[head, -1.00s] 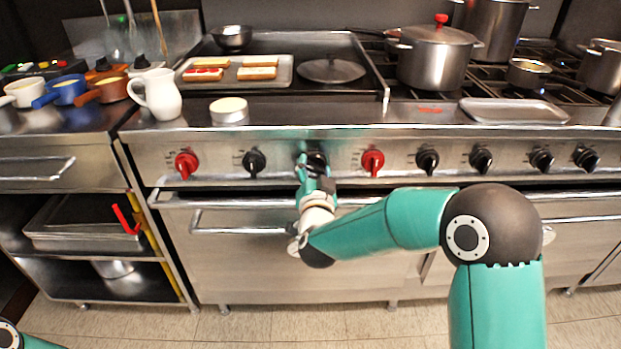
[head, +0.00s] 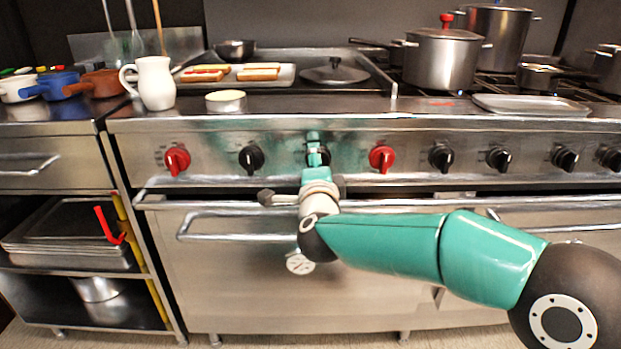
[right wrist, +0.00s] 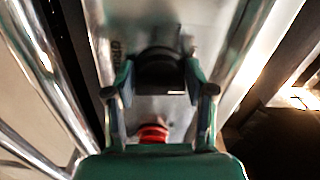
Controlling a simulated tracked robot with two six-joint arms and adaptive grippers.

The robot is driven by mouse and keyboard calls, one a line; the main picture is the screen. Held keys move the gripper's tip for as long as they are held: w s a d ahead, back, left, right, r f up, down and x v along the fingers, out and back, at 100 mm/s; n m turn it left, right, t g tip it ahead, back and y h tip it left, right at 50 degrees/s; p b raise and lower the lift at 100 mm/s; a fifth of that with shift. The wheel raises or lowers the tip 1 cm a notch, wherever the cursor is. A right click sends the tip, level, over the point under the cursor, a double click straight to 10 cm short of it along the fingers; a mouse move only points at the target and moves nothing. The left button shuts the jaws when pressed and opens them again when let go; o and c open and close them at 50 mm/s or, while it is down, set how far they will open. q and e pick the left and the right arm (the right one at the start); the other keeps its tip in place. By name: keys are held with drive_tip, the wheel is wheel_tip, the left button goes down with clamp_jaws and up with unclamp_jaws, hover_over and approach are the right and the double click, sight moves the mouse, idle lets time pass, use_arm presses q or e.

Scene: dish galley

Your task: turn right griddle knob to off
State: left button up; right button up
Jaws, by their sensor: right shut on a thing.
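A black knob (right wrist: 158,72) on the steel front panel sits between the two fingers of my right gripper (right wrist: 160,92) in the right wrist view. It is the black knob below the right part of the griddle, just left of the second red knob (head: 382,158). In the head view my right gripper (head: 316,150) covers most of this knob (head: 325,157), so its pointer is hard to read. The fingers are shut on it from both sides. Another black knob (head: 251,158) is to its left. My left gripper is not in view.
Several more black knobs run to the right, and a red knob (head: 177,159) is at the far left. An oven door handle (head: 232,236) lies below the panel. The griddle (head: 365,90) above holds a tray of toast and a round lid (head: 334,74).

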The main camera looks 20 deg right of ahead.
drive_tip(key=shift+d+r+m+b, duration=0.2)
drive_tip(key=shift+d+m+b, duration=0.1)
drive_tip(key=shift+m+b, duration=0.5)
drive_tip(key=o, duration=1.2)
drive_tip(key=shift+w+f, duration=0.15)
drive_tip(key=shift+a, duration=0.1)
drive_tip(key=shift+a, duration=0.1)
